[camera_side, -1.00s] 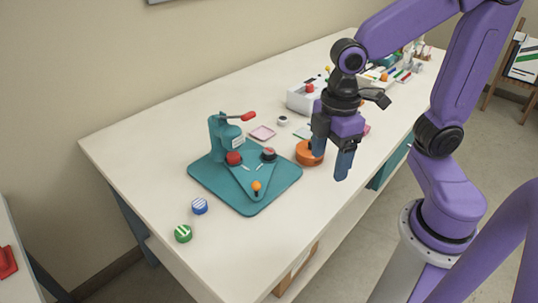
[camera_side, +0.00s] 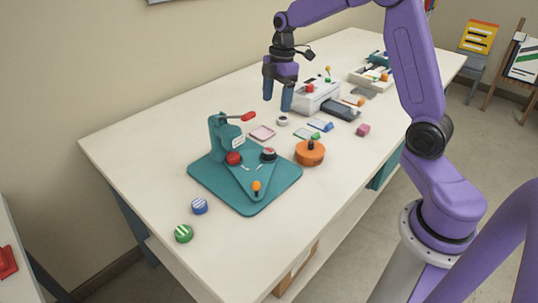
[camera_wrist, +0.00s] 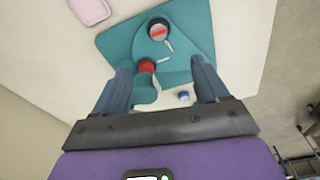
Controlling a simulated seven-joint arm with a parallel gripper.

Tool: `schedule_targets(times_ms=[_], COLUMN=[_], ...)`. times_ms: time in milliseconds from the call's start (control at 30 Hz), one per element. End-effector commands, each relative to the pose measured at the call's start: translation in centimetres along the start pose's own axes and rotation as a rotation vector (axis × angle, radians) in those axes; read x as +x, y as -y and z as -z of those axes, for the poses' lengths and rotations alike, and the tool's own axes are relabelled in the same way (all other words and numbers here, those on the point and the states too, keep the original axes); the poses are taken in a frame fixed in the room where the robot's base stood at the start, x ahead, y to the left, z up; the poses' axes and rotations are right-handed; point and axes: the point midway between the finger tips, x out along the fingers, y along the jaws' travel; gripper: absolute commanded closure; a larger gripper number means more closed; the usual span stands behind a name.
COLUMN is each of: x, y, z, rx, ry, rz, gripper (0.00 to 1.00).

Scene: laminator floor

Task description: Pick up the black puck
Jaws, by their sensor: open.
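The black puck (camera_side: 268,153) has a pale top with a red mark and sits on the right part of the teal press base (camera_side: 217,186). In the wrist view the black puck (camera_wrist: 158,31) shows near the top, beyond my fingertips. My gripper (camera_side: 277,101) is open, with nothing between its blue fingers, and points down. It is raised above the table, farther back than the press and apart from the puck. In the wrist view my gripper (camera_wrist: 161,68) has its fingers spread at either side of a red knob (camera_wrist: 147,66).
A blue puck (camera_side: 199,206) and a green puck (camera_side: 183,233) lie at the front left. An orange round object (camera_side: 310,153) stands right of the base. A white machine (camera_side: 317,98) stands behind.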

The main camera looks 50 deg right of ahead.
Motion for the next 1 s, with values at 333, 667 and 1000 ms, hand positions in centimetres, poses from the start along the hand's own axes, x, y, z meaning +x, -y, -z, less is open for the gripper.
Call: schedule_targets(times_ms=[333,667,1000], x=[6.0,11.2,13.8], y=[0.1,0.1,-0.1], z=[-0.1,-0.1,0.0], rx=[0.001,0.002,0.002], ry=[0.002,0.001,0.002], rz=[0.007,0.004,0.005], gripper=[0.26,0.26,0.26])
